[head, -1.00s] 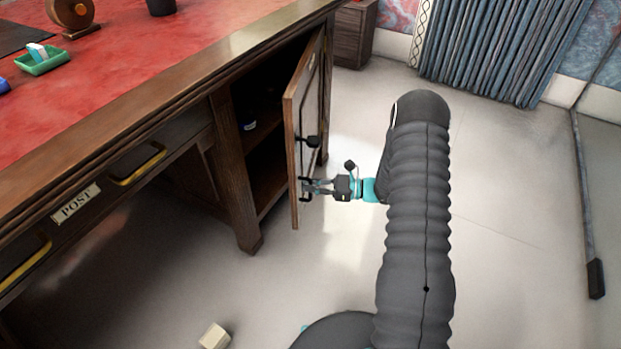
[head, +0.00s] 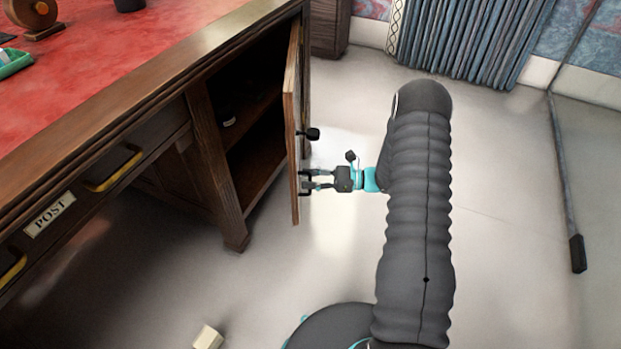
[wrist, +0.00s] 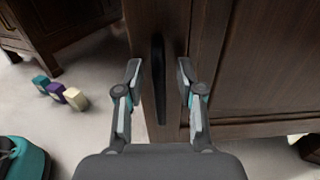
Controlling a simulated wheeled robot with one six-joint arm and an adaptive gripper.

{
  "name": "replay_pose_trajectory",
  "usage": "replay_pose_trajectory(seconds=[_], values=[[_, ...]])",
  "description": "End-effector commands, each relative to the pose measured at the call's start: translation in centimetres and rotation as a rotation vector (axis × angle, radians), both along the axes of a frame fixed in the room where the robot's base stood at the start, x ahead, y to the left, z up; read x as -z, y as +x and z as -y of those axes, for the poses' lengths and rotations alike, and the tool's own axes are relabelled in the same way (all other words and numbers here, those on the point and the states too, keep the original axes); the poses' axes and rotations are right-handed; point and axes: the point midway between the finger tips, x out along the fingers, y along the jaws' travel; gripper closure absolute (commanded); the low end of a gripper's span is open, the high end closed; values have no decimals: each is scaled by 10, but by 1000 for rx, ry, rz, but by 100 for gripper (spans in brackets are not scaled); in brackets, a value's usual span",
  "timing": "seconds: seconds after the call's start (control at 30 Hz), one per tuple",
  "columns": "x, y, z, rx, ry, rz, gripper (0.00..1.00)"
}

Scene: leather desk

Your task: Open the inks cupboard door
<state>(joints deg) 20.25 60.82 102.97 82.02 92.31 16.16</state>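The cupboard door (head: 292,120) stands ajar, swung out from the desk's right end and seen nearly edge-on in the head view. The dark inside of the cupboard (head: 245,130) shows to its left, with a shelf and a small pale item. My gripper (head: 308,181) is at the outer face of the door, low down. In the wrist view, the fingers of my gripper (wrist: 158,75) are apart, one on each side of a dark upright handle (wrist: 158,85), with gaps on both sides. A black fitting (head: 312,134) sticks out higher on the door.
A cream block (head: 208,337) lies on the floor; the wrist view shows teal, purple (wrist: 56,90) and cream blocks.

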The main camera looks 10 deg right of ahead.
Motion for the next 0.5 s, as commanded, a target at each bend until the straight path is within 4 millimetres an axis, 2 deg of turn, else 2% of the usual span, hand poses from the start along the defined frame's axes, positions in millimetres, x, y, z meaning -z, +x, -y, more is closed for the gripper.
replay_pose_trajectory(seconds=[0.17,0.5], values=[[0,-2,12,1,0,0,62],[0,-15,75,4,0,1,62]])
